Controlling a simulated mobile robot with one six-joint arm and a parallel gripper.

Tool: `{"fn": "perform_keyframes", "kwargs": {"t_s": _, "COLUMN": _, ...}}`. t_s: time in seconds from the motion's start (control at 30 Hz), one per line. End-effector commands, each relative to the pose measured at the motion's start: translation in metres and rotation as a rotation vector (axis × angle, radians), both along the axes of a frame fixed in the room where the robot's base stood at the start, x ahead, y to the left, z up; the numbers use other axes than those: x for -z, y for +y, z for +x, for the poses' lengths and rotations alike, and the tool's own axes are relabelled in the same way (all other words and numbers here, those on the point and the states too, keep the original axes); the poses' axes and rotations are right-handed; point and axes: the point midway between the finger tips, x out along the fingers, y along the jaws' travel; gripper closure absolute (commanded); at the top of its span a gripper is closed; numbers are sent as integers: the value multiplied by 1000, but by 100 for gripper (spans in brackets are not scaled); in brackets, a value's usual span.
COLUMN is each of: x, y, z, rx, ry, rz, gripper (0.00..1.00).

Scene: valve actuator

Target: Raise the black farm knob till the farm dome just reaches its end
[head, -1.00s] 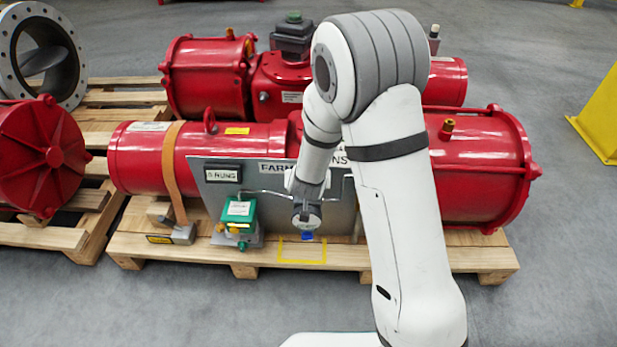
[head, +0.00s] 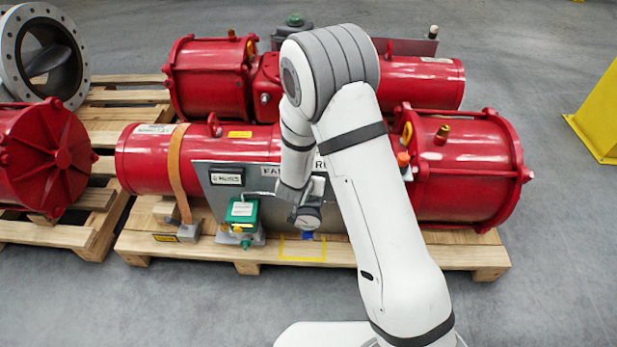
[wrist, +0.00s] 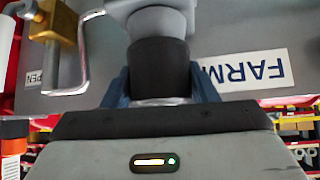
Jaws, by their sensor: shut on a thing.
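In the wrist view a black cylindrical knob (wrist: 160,72) stands between the two blue fingers of my gripper (wrist: 162,85), which is shut on it. A grey round part (wrist: 157,22) joins the knob at its far end, in front of a grey panel lettered FARM. In the head view my gripper (head: 307,233) is low at the front of this panel (head: 215,188), and my arm hides the knob. I cannot tell for sure which part is the farm dome. A dark box with a green domed top (head: 295,20) shows partly at the back.
A bent metal rod (wrist: 84,68) with a brass block (wrist: 52,25) lies close beside the knob. A green box (head: 242,212) stands left of my gripper. Red cylinders (head: 470,160) lie behind on the pallet (head: 180,250). The floor in front is clear.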

Motion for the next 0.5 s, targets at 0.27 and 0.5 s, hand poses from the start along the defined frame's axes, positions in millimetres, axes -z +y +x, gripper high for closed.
{"fn": "perform_keyframes", "kwargs": {"t_s": 0.27, "x": 0, "y": 0, "z": 1, "rx": -2, "ry": -2, "rz": 0, "gripper": 42}}
{"fn": "perform_keyframes", "kwargs": {"t_s": 0.5, "x": 0, "y": 0, "z": 0, "rx": -1, "ry": -2, "rz": 0, "gripper": 25}}
